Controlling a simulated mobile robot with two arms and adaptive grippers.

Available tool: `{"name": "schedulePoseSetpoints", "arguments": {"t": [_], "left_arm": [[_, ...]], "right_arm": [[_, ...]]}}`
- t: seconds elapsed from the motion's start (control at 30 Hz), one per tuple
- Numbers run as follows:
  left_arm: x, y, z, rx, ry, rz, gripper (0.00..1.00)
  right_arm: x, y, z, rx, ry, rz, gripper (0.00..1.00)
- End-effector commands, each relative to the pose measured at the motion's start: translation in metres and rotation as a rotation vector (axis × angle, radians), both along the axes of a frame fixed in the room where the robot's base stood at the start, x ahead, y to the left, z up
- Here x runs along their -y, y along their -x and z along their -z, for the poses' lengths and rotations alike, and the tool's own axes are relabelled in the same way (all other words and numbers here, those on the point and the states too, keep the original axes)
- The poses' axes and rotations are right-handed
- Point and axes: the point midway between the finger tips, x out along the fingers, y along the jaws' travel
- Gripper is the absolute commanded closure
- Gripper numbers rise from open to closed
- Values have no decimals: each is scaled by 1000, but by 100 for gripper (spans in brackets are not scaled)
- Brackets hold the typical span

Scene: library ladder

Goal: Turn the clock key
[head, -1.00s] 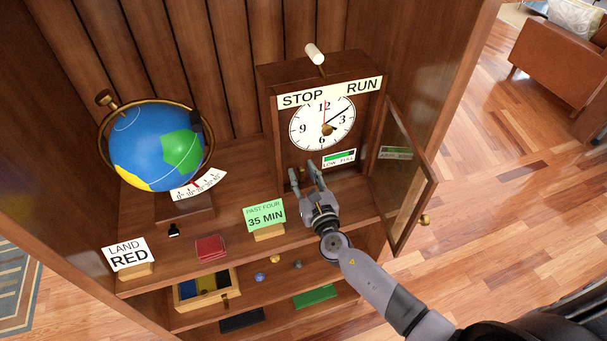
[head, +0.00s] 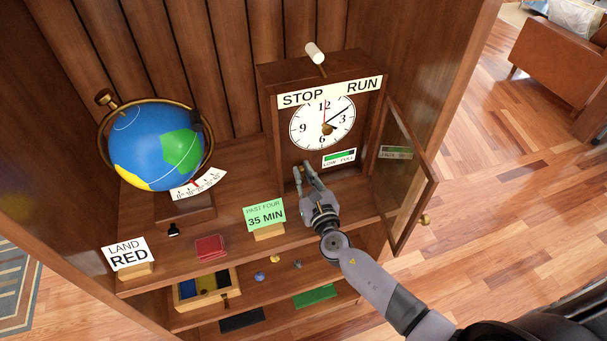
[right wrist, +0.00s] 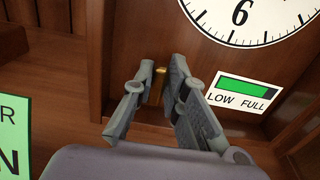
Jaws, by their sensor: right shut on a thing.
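The clock (head: 264,110) stands on the right of the upper shelf, its glass door (head: 408,180) swung open to the right. A brass clock key (right wrist: 157,87) shows between the fingers of my right gripper (right wrist: 161,70) in the right wrist view, low on the clock front below the dial. My right gripper (head: 302,168) is shut on this key. In the head view the fingers hide the key. The LOW FULL gauge (head: 339,157) shows a mostly green bar. The dial (head: 310,135) has hands and a brass centre knob. My left gripper is out of view.
A white-tipped lever (head: 315,53) rises above the STOP RUN plate. A globe (head: 150,148) stands at left. A green 35 MIN card (head: 265,214) sits left of my right gripper; a LAND RED card (head: 127,254) is farther left. A lower shelf holds a tray (head: 180,305).

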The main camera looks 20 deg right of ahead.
Motion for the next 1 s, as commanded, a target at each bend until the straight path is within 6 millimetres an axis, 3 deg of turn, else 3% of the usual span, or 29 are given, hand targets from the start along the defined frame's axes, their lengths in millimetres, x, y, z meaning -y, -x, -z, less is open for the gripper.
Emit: {"name": "schedulePoseSetpoints", "arguments": {"t": [0.37,1.0], "left_arm": [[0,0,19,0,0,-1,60],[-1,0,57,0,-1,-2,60]], "right_arm": [[3,0,3,-5,-204,0,100],[9,0,6,-27,-811,0,100]]}}
